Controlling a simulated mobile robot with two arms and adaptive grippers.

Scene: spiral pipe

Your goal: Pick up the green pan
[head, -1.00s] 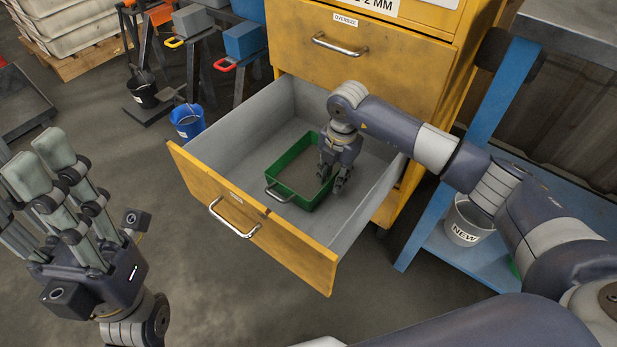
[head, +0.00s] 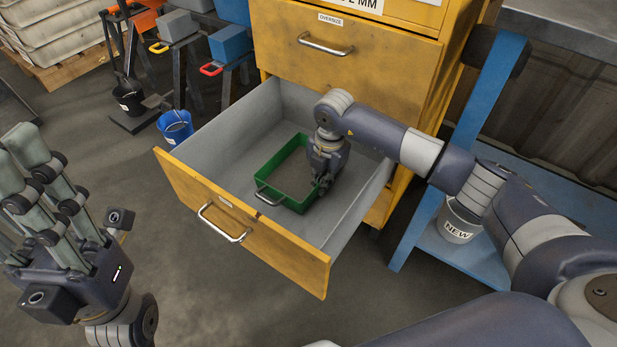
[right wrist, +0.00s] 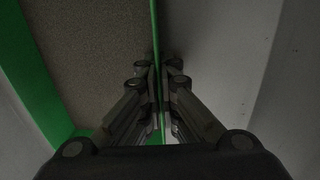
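The green pan (head: 293,204) is a rectangular tray with a metal handle at its front and a brown, grainy inside. It sits in the open yellow drawer (head: 285,262). My right gripper (head: 322,184) reaches down at the pan's right side. In the right wrist view the fingers (right wrist: 156,72) are close together, one on each side of the pan's thin green wall (right wrist: 154,30), and look shut on it. My left gripper (head: 25,160) is open and empty at the left, outside the drawer, fingers pointing up.
The yellow cabinet (head: 350,85) stands behind the drawer. A blue bench leg (head: 480,95) and a lower shelf with a bucket marked NEW (head: 458,222) are at the right. A blue bucket (head: 175,126) stands on the floor left of the drawer.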

